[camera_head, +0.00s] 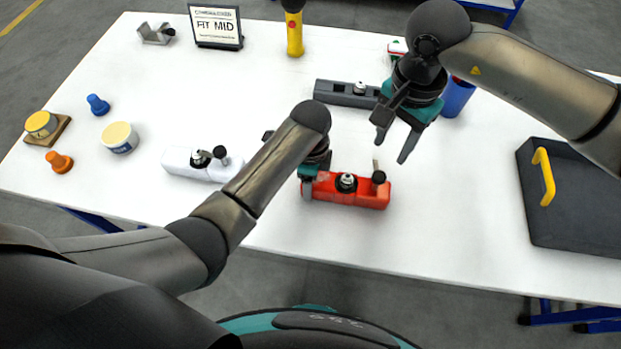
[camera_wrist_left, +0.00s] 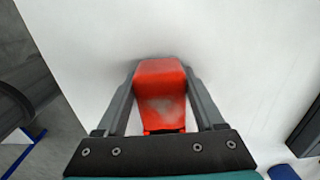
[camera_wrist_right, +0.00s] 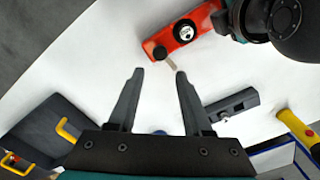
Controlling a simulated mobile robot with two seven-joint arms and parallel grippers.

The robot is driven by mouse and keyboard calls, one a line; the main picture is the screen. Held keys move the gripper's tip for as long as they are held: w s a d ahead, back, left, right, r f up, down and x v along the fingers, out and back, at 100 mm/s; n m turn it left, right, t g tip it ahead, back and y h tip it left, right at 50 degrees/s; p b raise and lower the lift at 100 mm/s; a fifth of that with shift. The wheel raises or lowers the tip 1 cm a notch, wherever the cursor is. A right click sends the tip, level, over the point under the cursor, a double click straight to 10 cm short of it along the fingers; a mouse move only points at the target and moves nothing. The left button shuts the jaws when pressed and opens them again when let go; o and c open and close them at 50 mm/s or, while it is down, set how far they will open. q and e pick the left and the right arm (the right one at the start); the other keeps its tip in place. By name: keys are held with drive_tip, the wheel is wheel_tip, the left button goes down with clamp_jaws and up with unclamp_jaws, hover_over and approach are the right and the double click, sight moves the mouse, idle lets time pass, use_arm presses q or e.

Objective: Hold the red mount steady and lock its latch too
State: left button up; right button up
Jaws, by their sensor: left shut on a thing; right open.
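The red mount (camera_head: 345,194) lies on the white table near its front edge. It has a silver stud and a black knob on top, with a small tan latch lever (camera_head: 376,165) beside the knob. My left gripper (camera_head: 309,184) is shut on the left end of the red mount; the left wrist view shows the red end (camera_wrist_left: 160,95) between both fingers. My right gripper (camera_head: 392,148) is open and empty, above and behind the mount's right end. In the right wrist view the red mount (camera_wrist_right: 180,36) and its lever (camera_wrist_right: 170,62) lie beyond the open fingertips (camera_wrist_right: 158,72).
A white mount (camera_head: 190,164) lies to the left and a grey mount (camera_head: 340,93) behind. A dark case with a yellow handle (camera_head: 543,177) is at right. A blue cup (camera_head: 457,97) stands behind my right gripper. A "FIT MID" sign (camera_head: 216,28) stands at the back.

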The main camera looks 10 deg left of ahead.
sight(376, 174)
use_arm(q)
drive_tip(key=c, duration=0.4)
use_arm(e)
drive_tip(key=shift+c, duration=0.2)
drive_tip(key=shift+w+d, duration=0.1)
drive_tip(key=shift+d, duration=0.05)
drive_tip(key=shift+c, duration=0.7)
drive_tip(key=w+d+m+y, duration=0.1)
drive_tip(key=d+m, duration=0.1)
drive_tip(key=w+d+f+m, duration=0.1)
drive_tip(key=d+m, duration=0.2)
drive_tip(key=w+d+m+y, duration=0.1)
drive_tip(key=w+d+m, duration=0.1)
drive_tip(key=m, duration=0.1)
drive_tip(key=shift+d+f+y, duration=0.3)
drive_tip(key=shift+d+f, duration=0.1)
clamp_jaws()
drive_tip(key=a+f+m, duration=0.1)
drive_tip(key=a+f, duration=0.5)
drive_tip(key=f, duration=0.3)
drive_tip(key=shift+s+f, duration=0.3)
drive_tip(key=shift+s, duration=0.05)
